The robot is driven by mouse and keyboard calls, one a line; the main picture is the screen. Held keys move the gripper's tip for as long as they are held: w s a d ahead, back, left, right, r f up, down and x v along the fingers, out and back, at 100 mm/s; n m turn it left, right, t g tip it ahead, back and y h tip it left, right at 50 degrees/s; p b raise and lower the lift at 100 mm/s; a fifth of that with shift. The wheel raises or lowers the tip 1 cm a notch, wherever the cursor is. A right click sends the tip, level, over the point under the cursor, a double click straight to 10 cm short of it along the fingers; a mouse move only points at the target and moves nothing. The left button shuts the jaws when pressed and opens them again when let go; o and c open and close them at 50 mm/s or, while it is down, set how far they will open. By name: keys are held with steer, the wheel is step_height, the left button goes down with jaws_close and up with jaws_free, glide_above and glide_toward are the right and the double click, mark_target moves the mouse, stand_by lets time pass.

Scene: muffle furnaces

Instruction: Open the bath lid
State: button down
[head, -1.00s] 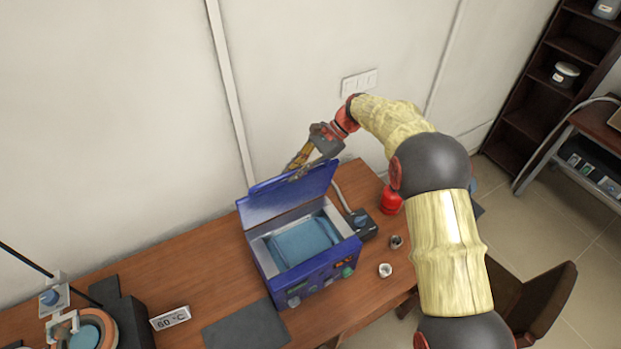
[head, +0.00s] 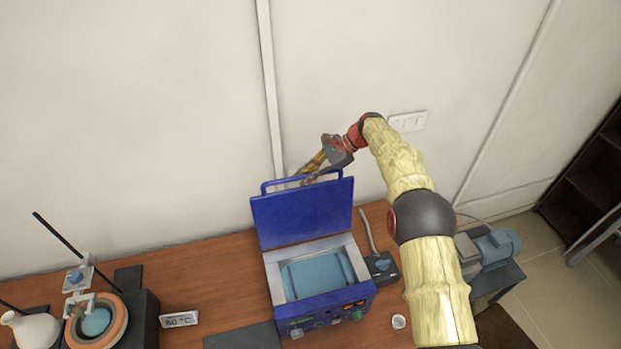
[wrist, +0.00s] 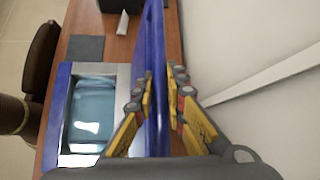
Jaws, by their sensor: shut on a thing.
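The blue water bath (head: 325,309) stands on the wooden bench with its basin of pale blue water (head: 316,276) uncovered. Its blue lid (head: 303,214) is raised, standing nearly upright along the back edge of the bath. My gripper (head: 310,174) is at the top of the lid, at the lid's bar handle (head: 268,187). In the wrist view the yellow fingers (wrist: 161,106) lie on both sides of the blue lid edge (wrist: 154,60), shut on it. The exact contact at the fingertips is partly hidden.
A grey control box (head: 382,268) with a cable sits right of the bath. A small white cup (head: 398,321) is near the front. The wall is close behind.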

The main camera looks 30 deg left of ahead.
steer(key=shift+w+r, duration=0.1)
steer(key=shift+r, duration=0.1)
steer(key=c, duration=2.2)
jaws_free()
steer(key=o, duration=0.4)
steer(key=shift+f, duration=0.1)
steer(key=v, duration=1.2)
steer(key=shift+d, duration=0.1)
